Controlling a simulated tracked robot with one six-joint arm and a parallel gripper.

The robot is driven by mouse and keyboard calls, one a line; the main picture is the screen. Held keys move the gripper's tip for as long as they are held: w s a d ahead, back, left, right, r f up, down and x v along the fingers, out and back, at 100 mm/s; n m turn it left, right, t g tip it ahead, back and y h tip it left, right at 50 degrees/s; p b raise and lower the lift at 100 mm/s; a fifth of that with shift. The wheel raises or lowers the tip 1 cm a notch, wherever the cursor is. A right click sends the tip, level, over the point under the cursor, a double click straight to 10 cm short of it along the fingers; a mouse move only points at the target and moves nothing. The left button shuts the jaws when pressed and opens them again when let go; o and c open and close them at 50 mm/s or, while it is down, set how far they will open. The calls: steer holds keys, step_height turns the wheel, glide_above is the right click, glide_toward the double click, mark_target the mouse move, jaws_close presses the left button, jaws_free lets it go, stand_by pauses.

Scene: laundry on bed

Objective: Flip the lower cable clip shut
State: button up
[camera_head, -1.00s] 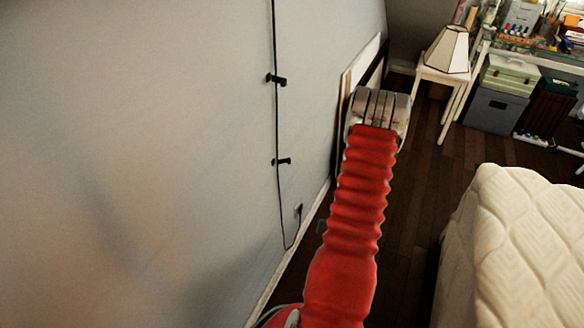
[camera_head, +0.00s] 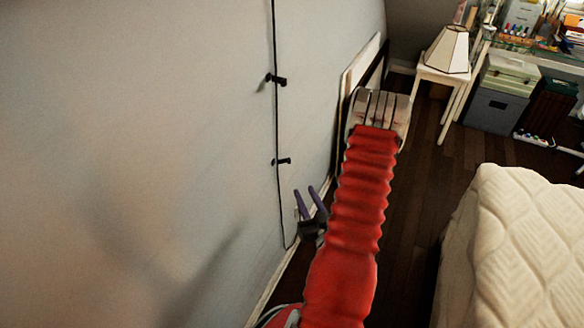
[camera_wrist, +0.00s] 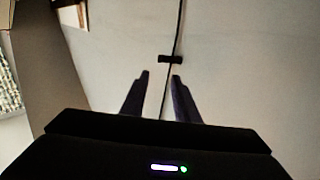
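The lower cable clip (camera_head: 282,161) is a small black piece on the grey wall, with the thin black cable (camera_head: 279,120) running down past it. In the wrist view a black clip (camera_wrist: 171,59) lies just beyond the fingertips; it appears to be the lower one. The frames are too coarse to tell how its flap stands. My gripper (camera_head: 304,189) is open and empty, its two dark fingers pointing up, below and right of the lower clip in the head view. In the wrist view my gripper (camera_wrist: 160,75) has the cable showing between its fingers.
An upper clip (camera_head: 277,80) holds the cable higher on the wall. The cable bends near the floor by an outlet. A framed panel (camera_head: 358,68) leans on the wall behind my red arm. A bed (camera_head: 510,240) is at the right, with dark floor between.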

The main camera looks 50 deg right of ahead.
mark_target(290, 163)
stand_by(0.4)
steer(key=x, duration=1.4)
steer(key=shift+c, duration=0.4)
jaws_close()
